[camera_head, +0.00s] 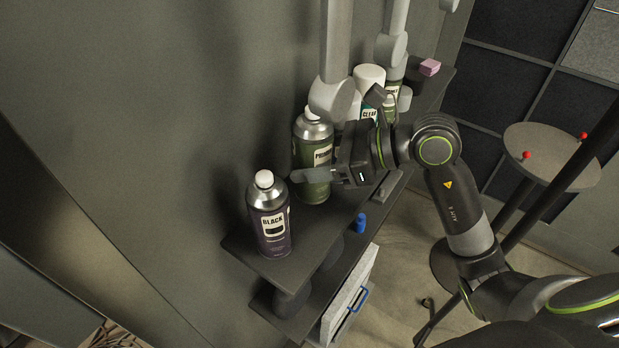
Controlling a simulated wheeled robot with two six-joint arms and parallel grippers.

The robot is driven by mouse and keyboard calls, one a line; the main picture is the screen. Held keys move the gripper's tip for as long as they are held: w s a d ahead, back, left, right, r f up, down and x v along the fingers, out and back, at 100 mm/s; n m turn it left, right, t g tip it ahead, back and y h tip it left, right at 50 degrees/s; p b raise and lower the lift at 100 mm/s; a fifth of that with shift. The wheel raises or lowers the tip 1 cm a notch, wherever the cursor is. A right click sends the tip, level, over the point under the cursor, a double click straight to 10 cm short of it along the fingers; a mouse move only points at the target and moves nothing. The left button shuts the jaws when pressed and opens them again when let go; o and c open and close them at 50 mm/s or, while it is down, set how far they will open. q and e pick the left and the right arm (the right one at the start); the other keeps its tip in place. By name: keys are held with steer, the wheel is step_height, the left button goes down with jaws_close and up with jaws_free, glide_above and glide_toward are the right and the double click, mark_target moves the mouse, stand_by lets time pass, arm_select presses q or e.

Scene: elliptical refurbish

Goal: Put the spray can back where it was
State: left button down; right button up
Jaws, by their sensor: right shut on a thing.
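A green spray can with a label that seems to read PRIMER (311,150) stands upright on the dark shelf. My right gripper (308,174) reaches in from the right and is shut on this green can. One grey finger crosses the can's front; the other finger is hidden. A dark purple spray can labelled BLACK (270,217) with a white cap stands upright near the shelf's front end, left of the gripper and apart from it. My left gripper is out of view.
The dark shelf (258,262) runs along the grey wall. Behind my gripper stand more cans, one labelled CLEAR (369,113), and a pink block (430,67). A blue item (360,222) sits lower. A round table (552,150) stands right.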

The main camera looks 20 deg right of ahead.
steer(key=shift+f, duration=0.35)
steer(key=shift+w+a+f, duration=0.1)
steer(key=shift+a+f, duration=0.1)
steer(key=shift+f, duration=0.1)
step_height(320, 180, down, 3)
steer(key=shift+a+f+p, duration=0.1)
steer(key=shift+f+p, duration=0.05)
steer(key=shift+p, duration=0.25)
steer(key=shift+f, duration=0.25)
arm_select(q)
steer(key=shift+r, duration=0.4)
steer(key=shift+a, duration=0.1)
arm_select(e)
steer(key=shift+f, duration=0.2)
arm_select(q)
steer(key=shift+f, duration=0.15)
arm_select(e)
steer(key=o, duration=1.1)
